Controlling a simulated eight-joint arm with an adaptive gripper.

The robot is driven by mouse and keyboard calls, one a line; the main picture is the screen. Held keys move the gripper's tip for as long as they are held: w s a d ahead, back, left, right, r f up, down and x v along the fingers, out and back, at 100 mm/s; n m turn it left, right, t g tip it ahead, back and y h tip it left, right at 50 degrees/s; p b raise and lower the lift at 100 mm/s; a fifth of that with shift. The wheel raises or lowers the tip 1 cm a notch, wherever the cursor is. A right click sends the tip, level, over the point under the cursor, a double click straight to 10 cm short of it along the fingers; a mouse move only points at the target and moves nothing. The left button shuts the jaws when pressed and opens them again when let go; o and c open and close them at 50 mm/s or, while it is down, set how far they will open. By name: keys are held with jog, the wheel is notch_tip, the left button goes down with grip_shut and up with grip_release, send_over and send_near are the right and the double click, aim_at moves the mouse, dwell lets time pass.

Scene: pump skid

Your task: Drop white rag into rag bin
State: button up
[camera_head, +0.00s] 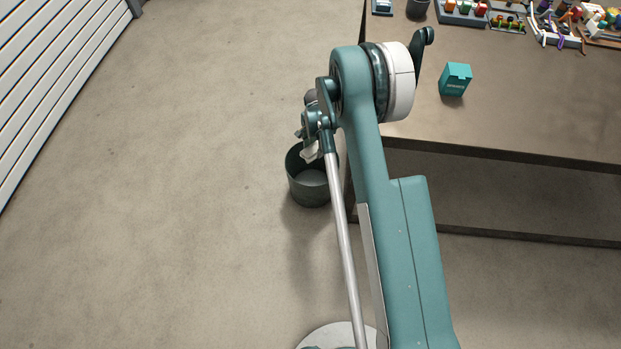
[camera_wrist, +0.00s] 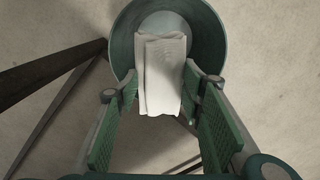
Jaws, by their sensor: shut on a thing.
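The white rag (camera_wrist: 160,75) hangs between the two green finger pads of my gripper (camera_wrist: 160,110) in the wrist view. My gripper is shut on it. In the head view a small pale part of the rag (camera_head: 310,153) shows below my wrist; most of it is hidden by my arm. The rag bin (camera_head: 308,190) is a dark green open bucket on the floor beside the table. In the wrist view the bin (camera_wrist: 123,45) lies beyond the rag, which overlaps its opening and near rim. The rag appears above the bin; the exact height gap is unclear.
A brown table (camera_head: 520,110) stands to the right, with a teal box (camera_head: 455,79) near its left edge and several small parts along the back. A table leg shows close beside the bin. The floor (camera_head: 170,200) to the left is clear.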

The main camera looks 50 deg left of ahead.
jog(key=shift+f, duration=0.1)
dwell(0.3)
jog(key=shift+f+b, duration=0.7)
jog(key=shift+f, duration=2.2)
jog(key=o, duration=1)
jog(key=shift+r, duration=0.15)
jog(key=shift+r, duration=5.85)
